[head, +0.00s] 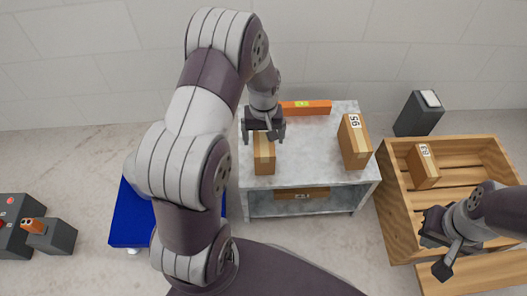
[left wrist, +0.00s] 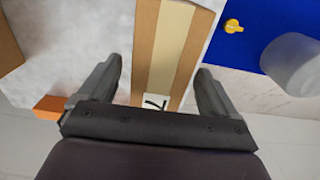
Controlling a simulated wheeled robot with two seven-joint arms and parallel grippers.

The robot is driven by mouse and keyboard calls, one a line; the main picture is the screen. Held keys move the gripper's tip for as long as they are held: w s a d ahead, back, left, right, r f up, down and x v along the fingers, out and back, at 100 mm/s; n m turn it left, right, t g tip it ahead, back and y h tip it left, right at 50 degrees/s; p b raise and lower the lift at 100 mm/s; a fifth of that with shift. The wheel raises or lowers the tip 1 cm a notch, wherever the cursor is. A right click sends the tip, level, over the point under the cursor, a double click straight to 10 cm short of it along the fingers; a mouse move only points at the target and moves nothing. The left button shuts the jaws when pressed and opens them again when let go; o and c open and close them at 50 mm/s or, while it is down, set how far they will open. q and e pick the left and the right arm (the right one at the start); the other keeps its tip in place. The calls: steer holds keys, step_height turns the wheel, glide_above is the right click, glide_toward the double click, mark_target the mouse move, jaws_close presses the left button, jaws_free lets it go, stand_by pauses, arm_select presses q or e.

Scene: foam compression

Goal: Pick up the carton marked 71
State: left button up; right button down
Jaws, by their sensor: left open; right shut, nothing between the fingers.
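A tan carton (head: 264,160) stands on the grey table under my left gripper (head: 264,128). In the left wrist view this carton (left wrist: 168,50) lies between the two open fingers of my left gripper (left wrist: 158,66), with a gap on each side. Its white label (left wrist: 156,101) shows part of a mark like a 7; the gripper hides the rest. Another carton (head: 302,194) lies on the lower shelf with a label too small to read surely. My right gripper (head: 441,258) is shut and empty over the wooden crate's near left side.
The wooden crate (head: 395,205) holds a carton (head: 423,168) marked 63. A blue surface (head: 130,222) is at left.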

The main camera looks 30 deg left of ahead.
arm_select(q)
step_height(320, 180, down, 3)
steer(key=shift+r, duration=0.3)
steer(key=shift+c, duration=0.6)
steer(key=c, duration=1.3)
